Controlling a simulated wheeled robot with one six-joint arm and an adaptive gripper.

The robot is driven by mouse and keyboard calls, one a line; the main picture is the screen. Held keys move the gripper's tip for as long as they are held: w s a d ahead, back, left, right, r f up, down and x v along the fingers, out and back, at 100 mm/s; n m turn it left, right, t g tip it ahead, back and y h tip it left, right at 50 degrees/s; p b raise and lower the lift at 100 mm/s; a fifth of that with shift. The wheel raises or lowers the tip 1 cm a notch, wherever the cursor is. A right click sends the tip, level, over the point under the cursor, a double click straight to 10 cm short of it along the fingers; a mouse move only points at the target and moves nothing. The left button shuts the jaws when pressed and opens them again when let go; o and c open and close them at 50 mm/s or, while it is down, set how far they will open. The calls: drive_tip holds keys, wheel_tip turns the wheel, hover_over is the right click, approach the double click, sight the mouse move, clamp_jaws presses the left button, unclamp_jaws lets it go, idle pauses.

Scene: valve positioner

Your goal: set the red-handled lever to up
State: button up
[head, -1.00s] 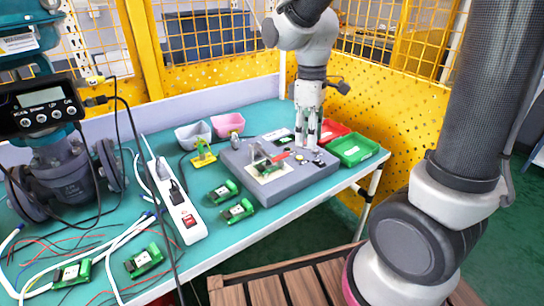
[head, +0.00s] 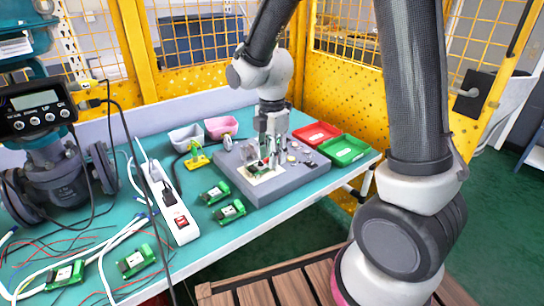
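The grey panel block (head: 290,185) with its controls lies on the teal table. In the head view my gripper (head: 268,158) points down over the middle of this block, right at the small green board on its pale plate (head: 268,175).
Red (head: 316,134) and green (head: 343,150) trays stand right of the block. Grey (head: 188,137) and pink (head: 221,127) bins and a yellow stand (head: 197,158) are behind left. A power strip (head: 172,200), loose green boards and cables cover the left table.

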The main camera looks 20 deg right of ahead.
drive_tip(key=shift+f, duration=0.5)
clamp_jaws()
drive_tip(key=shift+r, duration=0.1)
